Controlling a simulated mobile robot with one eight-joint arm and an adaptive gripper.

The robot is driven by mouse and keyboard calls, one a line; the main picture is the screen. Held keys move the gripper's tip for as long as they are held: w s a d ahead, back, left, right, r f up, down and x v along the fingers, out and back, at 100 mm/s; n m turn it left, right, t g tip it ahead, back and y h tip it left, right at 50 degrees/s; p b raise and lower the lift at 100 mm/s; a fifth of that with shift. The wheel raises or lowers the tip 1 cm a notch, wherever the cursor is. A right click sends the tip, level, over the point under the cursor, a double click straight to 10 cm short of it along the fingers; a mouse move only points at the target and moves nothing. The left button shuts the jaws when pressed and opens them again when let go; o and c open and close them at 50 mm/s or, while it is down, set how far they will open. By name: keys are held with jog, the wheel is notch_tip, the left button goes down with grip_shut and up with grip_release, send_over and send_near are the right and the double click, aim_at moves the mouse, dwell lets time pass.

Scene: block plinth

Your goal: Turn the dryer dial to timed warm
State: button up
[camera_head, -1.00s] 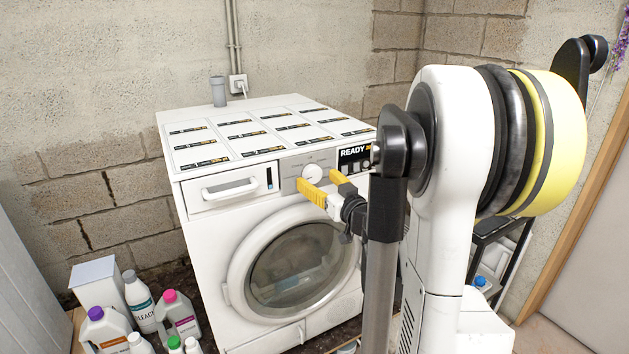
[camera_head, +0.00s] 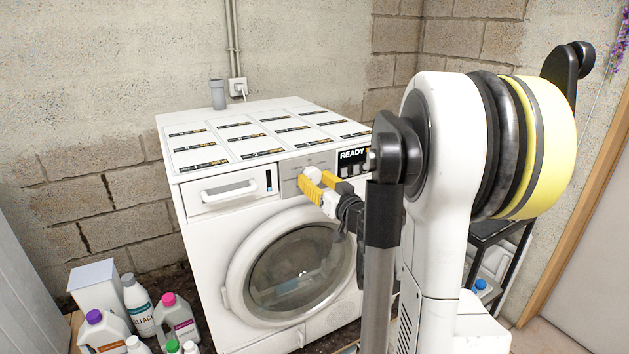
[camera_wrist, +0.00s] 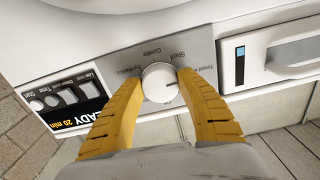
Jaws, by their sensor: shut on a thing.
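The dryer (camera_head: 225,245) is white, with a round white dial (camera_head: 312,173) on its grey upper front panel. My gripper (camera_head: 316,181) has two yellow fingers at the dial. In the wrist view the dial (camera_wrist: 159,84) sits between the fingertips of my gripper (camera_wrist: 161,79), one on each side, and they are shut on it. This view is upside down. A short dark mark shows on the dial's right side there. Printed labels around it include Timed, Shelf, Gentle and Synthetics.
A display (camera_head: 352,156) reading READY and several buttons (camera_wrist: 60,97) sit beside the dial. A drawer handle (camera_head: 229,190) is on the dial's other side. Several bottles (camera_head: 138,305) stand on the floor at left. A dark stand (camera_head: 497,232) is at right.

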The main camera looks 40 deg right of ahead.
jog(key=shift+m, duration=0.3)
jog(key=o, duration=1.2)
jog(key=v, duration=1.2)
jog(key=shift+f, duration=0.1)
